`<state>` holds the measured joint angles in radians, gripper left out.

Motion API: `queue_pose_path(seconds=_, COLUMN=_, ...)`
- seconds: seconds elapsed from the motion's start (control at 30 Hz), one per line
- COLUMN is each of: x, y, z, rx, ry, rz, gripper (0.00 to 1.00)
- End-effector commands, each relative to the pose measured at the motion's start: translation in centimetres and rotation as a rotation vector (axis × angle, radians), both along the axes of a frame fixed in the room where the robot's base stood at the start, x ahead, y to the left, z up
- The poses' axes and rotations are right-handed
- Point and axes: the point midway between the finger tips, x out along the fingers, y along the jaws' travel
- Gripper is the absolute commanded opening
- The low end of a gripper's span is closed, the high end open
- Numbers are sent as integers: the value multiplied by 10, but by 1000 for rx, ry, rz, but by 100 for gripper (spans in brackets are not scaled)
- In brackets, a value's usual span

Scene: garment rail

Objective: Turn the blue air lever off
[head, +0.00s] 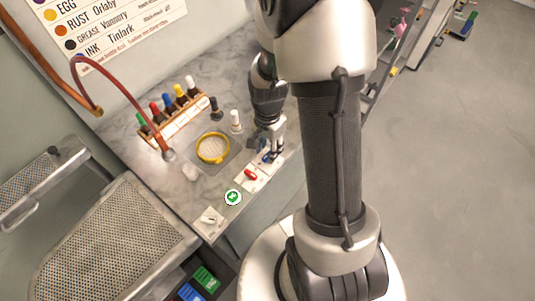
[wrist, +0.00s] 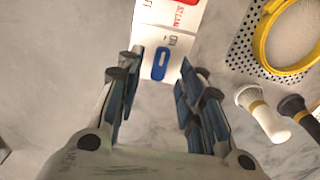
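The blue air lever (wrist: 160,63) sits on a white labelled plate in the wrist view. It is a small blue handle, lying nearly lengthwise up the picture. In the head view the blue lever (head: 266,158) is partly hidden beside my gripper (head: 275,150), at the counter's front edge. In the wrist view my gripper (wrist: 157,82) is open, its two dark fingers apart, with the lever between and slightly beyond the tips. Nothing is held. I cannot tell whether a finger touches the lever.
A red lever (head: 250,174) is beside the blue one on the white plate. A yellow hoop (head: 213,148) lies on a perforated pad. A white-topped bottle (head: 236,122) and a dark one (head: 215,108) stand close behind.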

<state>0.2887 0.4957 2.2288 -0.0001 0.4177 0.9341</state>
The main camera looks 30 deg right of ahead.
Motion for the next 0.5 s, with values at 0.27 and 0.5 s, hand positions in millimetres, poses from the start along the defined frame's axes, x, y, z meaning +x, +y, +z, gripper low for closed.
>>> queue_pose_path(seconds=0.27, x=0, y=0, z=-23, rx=0, ry=0, rz=0, gripper=35)
queue_pose_path(seconds=0.5, x=0, y=0, z=-23, rx=-1, ry=-1, rz=0, gripper=35)
